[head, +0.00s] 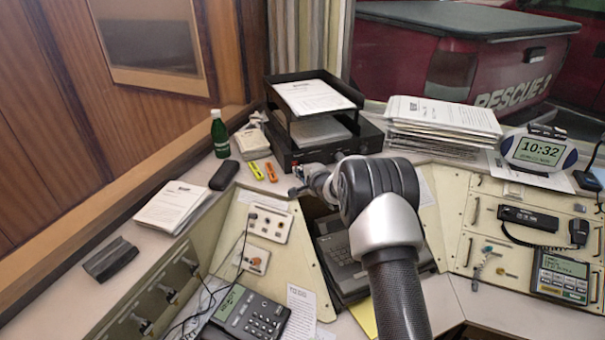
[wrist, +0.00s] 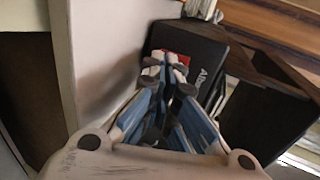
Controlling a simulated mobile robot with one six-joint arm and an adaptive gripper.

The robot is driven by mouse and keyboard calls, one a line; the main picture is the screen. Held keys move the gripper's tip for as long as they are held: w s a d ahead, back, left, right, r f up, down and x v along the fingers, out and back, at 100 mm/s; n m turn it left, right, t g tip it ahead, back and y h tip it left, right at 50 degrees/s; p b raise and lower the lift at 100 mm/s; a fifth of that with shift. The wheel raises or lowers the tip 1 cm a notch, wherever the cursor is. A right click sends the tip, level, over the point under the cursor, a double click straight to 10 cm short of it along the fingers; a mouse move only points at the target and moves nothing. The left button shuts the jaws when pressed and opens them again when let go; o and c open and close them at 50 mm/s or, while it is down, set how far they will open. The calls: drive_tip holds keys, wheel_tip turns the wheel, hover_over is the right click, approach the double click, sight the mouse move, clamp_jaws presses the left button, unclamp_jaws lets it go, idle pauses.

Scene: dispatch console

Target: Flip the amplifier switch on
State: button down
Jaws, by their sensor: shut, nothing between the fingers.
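The amplifier (head: 368,138) is a black box on the desk under a black paper tray. In the wrist view its black front (wrist: 203,52) carries pale lettering. A small red patch, likely the switch (wrist: 182,57), shows right behind my fingertips. My gripper (wrist: 165,66) is shut and empty, its fingertips over the left part of that front. In the head view my gripper (head: 298,174) is small at the amplifier's front left. My fingers partly cover the red patch, so I cannot tell the switch's position or whether I touch it.
The paper tray (head: 352,92) sits on the amplifier. A green bottle (head: 219,134), an orange highlighter (head: 271,172) and a yellow highlighter (head: 257,170) are left of my gripper. A paper stack (head: 440,120) stands to the right. A keyboard unit (head: 345,262) lies below my arm.

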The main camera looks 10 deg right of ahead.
drive_tip(key=shift+w+f+b, duration=0.15)
drive_tip(key=shift+f+b, duration=0.35)
drive_tip(key=shift+f, duration=0.05)
drive_tip(key=shift+r+p, duration=0.4)
drive_tip(key=shift+r, duration=0.1)
drive_tip(key=shift+r+p, duration=0.75)
drive_tip(key=shift+p, duration=0.1)
drive_tip(key=shift+f, duration=0.1)
drive_tip(key=shift+a, duration=0.1)
